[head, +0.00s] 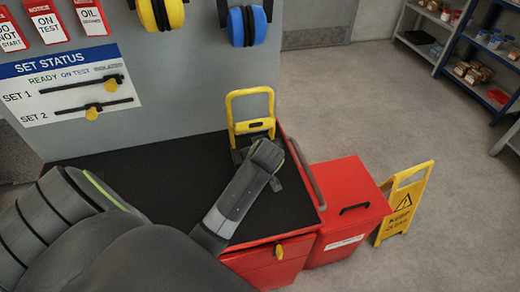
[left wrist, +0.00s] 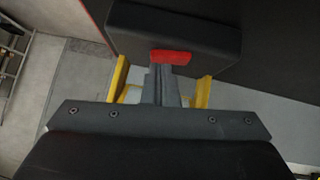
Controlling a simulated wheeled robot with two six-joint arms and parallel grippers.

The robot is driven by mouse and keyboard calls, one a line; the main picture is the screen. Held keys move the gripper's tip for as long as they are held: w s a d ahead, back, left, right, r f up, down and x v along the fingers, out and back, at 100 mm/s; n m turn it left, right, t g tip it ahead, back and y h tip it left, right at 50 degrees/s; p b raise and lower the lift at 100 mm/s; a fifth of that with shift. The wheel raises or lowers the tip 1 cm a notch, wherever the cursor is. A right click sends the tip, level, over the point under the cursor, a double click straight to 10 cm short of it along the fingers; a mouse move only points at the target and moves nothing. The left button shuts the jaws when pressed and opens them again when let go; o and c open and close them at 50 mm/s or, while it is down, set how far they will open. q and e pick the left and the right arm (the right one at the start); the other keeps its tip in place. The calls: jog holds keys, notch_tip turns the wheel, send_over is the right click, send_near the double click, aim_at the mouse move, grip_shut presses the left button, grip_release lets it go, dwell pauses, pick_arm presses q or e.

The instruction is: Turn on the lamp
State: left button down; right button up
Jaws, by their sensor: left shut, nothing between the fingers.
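The work lamp has a yellow tube frame (head: 250,91) and a dark head, and stands at the far end of the black cart top in the head view. My left arm covers part of it. In the left wrist view the lamp's dark housing (left wrist: 185,27) fills the top middle, with a red switch (left wrist: 171,57) on its near edge. My left gripper (left wrist: 164,75) is shut and empty, its fingertips right at the red switch. I cannot tell whether they touch it. No glow from the lamp shows. My right gripper is out of view.
The red cart with its black top (head: 120,165) stands against a grey panel with a status board (head: 70,85). A red box (head: 345,205) and a yellow caution sign (head: 403,205) stand to the right. Shelves (head: 470,60) are at the far right; the floor between is clear.

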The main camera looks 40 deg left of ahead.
pick_arm(q)
jog(key=shift+w+d+g+p, duration=0.15)
jog(key=shift+g+p, duration=0.15)
jog(key=shift+p, duration=0.15)
jog(key=shift+f, duration=0.25)
jog(key=shift+s+a+y+p, duration=0.25)
jog(key=shift+s+y+p, duration=0.05)
jog(key=shift+s+p, duration=0.2)
jog(key=shift+s+a+f, duration=0.1)
jog(key=shift+s+a, duration=0.2)
